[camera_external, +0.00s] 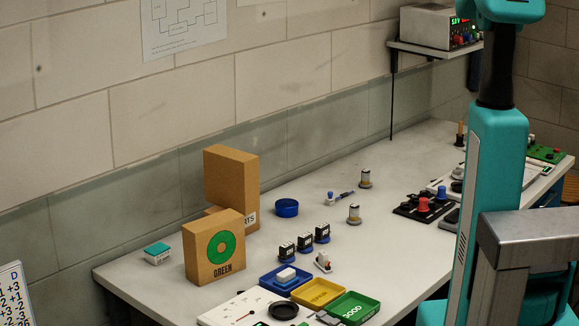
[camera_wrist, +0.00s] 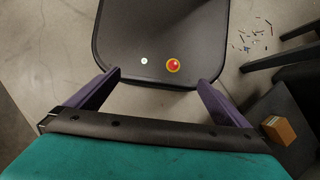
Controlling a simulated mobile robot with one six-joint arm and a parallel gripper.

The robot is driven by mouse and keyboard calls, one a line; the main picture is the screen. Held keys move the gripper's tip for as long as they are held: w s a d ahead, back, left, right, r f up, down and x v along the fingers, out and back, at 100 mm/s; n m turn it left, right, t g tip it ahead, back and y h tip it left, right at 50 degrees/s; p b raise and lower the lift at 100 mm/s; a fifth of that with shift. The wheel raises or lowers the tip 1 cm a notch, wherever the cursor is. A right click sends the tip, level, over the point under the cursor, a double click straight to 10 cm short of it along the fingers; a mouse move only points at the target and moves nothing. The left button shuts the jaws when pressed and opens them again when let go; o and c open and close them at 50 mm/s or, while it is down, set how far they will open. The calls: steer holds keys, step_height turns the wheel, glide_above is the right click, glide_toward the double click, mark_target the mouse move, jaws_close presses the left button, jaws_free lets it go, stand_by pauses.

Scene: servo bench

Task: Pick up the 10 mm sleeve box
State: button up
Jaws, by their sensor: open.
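No label reading 10 mm is legible in either view, so I cannot tell for sure which box is the sleeve box. A small white box with a teal top (camera_external: 157,253) sits at the bench's left end. In the external view my gripper is out of frame.
The bench (camera_external: 340,262) holds another cardboard box (camera_external: 231,175), a blue round dish (camera_external: 287,208), small black devices and a yellow tray (camera_external: 318,292).

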stand_by(0.4)
steer(key=c, duration=0.7)
steer(key=shift+w, duration=0.15)
